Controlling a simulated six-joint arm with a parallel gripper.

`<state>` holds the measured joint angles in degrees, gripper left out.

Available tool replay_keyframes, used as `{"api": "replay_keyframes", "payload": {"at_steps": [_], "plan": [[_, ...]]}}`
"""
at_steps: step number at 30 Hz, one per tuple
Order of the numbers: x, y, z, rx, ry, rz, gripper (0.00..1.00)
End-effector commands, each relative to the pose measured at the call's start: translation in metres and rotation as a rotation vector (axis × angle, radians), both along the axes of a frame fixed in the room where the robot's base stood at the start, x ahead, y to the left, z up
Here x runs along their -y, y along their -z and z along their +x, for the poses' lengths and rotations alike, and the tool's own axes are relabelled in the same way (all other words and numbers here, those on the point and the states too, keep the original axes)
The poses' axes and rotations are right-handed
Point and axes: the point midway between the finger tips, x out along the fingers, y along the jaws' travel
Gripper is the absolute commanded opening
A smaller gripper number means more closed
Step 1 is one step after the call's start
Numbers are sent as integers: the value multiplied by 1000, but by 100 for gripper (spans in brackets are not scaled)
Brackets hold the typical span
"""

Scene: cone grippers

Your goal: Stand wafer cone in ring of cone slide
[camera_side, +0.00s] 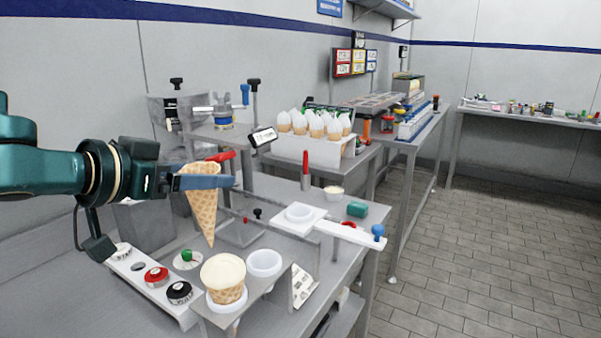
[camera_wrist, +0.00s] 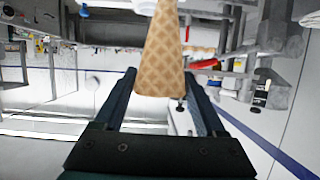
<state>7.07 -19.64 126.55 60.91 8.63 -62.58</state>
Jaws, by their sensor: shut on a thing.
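The wafer cone (camera_side: 205,217) hangs point down, close to upright, from my gripper (camera_side: 206,182). The blue-grey fingers are shut on its upper part. In the wrist view the cone (camera_wrist: 160,55) stands out between the fingers and narrows toward the top edge, where its tip is not seen. The cone slide (camera_side: 338,232) is a white bar with a blue knob at its right end. Its ring (camera_side: 299,212) looks empty and lies to the right of the cone and lower than my gripper.
A cream-topped wafer cone (camera_side: 223,279) stands at the front bench edge beside an empty white cup (camera_side: 264,263). A button panel (camera_side: 152,281) lies below my arm. A red-handled upright (camera_side: 305,172) stands behind the slide's ring. A rack of several cones (camera_side: 314,142) is farther back.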

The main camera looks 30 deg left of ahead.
Motion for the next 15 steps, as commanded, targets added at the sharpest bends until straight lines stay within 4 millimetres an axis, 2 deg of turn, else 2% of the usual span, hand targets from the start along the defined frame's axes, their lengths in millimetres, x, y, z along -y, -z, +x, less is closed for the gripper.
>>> {"api": "replay_keyframes", "payload": {"at_steps": [1,3,6,11,15], "plan": [[14,-8,8,-2,14,-4,51],[29,-17,16,-15,22,-10,50],[42,-27,28,-32,35,-13,50],[56,-46,58,-44,62,-16,50],[62,-58,95,-41,80,-14,50]]}}
